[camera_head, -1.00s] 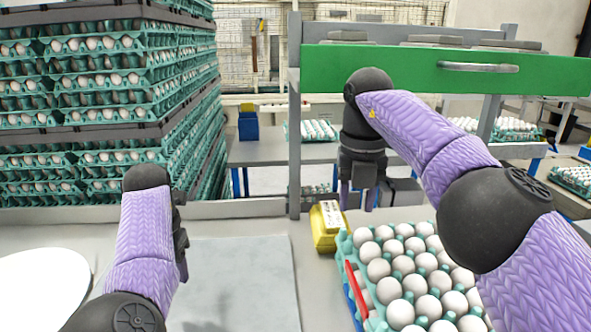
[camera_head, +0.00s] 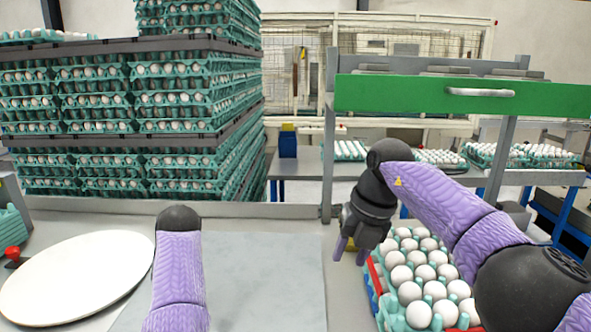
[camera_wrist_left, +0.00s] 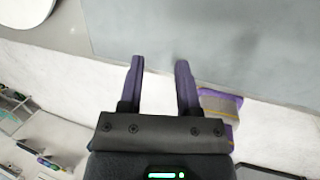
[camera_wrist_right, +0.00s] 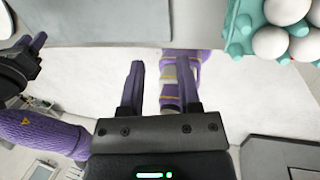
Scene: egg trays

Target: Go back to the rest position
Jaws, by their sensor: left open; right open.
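My right gripper (camera_head: 350,252) is open and empty just left of the stacked egg tray (camera_head: 371,276) in the head view, its fingers pointing down. In the right wrist view its open fingers (camera_wrist_right: 160,70) have nothing between them, and the teal tray corner (camera_wrist_right: 238,30) with white eggs is at upper right. My left arm (camera_head: 180,270) stands at the lower left of the head view, where its gripper is hidden. In the left wrist view the left gripper (camera_wrist_left: 160,70) is open and empty, near the grey mat's edge.
A white round plate (camera_head: 75,275) lies at left, beside the grey mat (camera_head: 265,275). A tall stack of egg trays (camera_head: 70,140) stands behind the table. The mat is clear.

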